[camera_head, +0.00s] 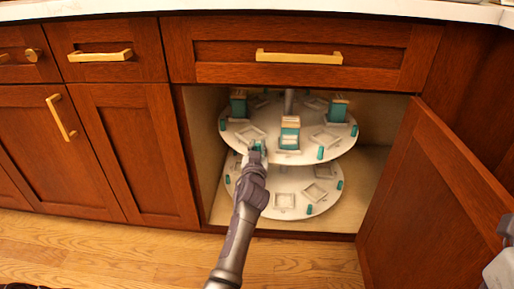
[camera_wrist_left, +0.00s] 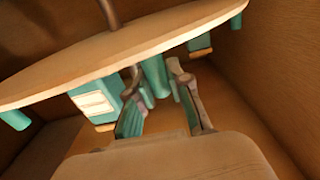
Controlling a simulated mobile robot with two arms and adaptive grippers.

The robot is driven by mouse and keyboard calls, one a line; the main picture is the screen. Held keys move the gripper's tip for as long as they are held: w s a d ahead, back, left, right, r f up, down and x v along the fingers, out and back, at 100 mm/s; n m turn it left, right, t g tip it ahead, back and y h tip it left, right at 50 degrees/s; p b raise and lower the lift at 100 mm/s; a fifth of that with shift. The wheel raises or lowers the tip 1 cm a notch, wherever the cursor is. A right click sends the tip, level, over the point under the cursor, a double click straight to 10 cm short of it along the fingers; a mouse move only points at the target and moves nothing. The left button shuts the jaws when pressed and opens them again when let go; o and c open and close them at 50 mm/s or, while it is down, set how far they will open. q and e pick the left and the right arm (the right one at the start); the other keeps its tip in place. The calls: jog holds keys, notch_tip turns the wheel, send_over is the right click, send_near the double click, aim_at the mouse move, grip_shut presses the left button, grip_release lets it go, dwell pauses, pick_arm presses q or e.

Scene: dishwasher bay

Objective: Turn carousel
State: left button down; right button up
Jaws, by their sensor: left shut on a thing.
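The carousel has two round pale tiers inside the open cabinet. The upper tier (camera_head: 262,136) carries teal-and-cream boxes (camera_head: 290,134) and square frames, with short teal pegs along its rim. The lower tier (camera_head: 290,203) holds frames and pegs. My left gripper (camera_head: 256,150) reaches the front left rim of the upper tier and is shut on a teal peg there. In the left wrist view, the peg (camera_wrist_left: 155,76) stands between the fingers of the gripper (camera_wrist_left: 162,88); the fingers hide part of it. My right gripper is not clearly in view.
The cabinet door (camera_head: 436,200) stands open on the right. A drawer with a brass handle (camera_head: 298,57) is shut above the opening. Closed doors line the left. Grey and white parts show at the right edge.

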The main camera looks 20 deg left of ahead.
pick_arm(q)
jog(key=c, duration=1.1)
grip_release()
jog(key=shift+o, duration=0.2)
notch_tip(320, 180, up, 10)
jog(key=shift+d, duration=0.1)
